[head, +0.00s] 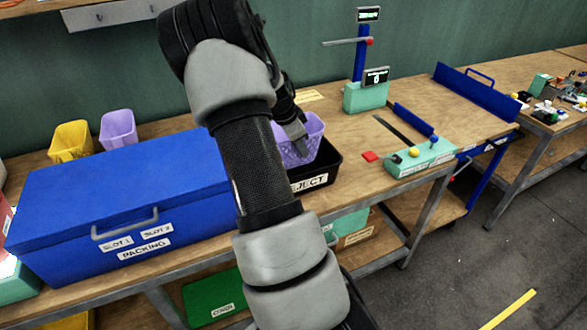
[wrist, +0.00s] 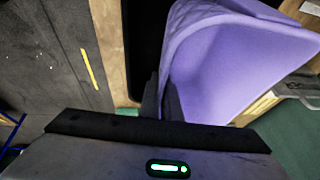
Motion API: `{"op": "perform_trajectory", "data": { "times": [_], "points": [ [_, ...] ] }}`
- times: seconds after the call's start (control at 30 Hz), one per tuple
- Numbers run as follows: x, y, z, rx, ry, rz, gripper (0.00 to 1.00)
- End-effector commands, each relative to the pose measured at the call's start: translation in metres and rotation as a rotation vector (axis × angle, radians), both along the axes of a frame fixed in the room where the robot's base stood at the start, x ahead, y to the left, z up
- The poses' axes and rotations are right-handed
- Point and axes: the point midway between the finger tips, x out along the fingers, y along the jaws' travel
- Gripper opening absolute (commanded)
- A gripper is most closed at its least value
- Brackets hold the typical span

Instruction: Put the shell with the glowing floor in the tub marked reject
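A purple shell (head: 303,148) with a lattice outer wall is at the black tub marked REJECT (head: 322,172). Its lower part overlaps the tub's opening; I cannot tell whether it rests on the tub's floor. My gripper (head: 299,144) comes down over the shell, and its fingers pinch the shell's wall. In the wrist view the shell (wrist: 225,65) fills the upper right, tilted, with its smooth inside showing beside my gripper (wrist: 162,100). No glow shows on its visible inside; its floor is not clearly seen. The dark tub (wrist: 147,40) shows left of the shell.
A large blue packing box (head: 120,205) stands at the left. A yellow shell (head: 70,142) and a lilac shell (head: 118,130) stand behind it. A press (head: 366,94) and a teal button panel (head: 420,158) stand right of the tub.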

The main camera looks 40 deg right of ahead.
Motion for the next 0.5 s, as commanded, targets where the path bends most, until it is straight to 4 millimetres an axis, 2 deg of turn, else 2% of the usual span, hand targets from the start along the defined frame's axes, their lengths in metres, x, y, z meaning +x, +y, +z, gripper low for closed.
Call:
{"op": "perform_trajectory", "data": {
  "times": [0.1,0.33,0.5],
  "points": [
    [-0.001,0.000,-0.020,0.001,0.002,0.000,0.00],
    [0.000,0.000,-0.038,0.000,0.000,0.001,0.00],
    [0.000,0.000,-0.063,0.000,0.001,0.002,0.00]
  ]
}}
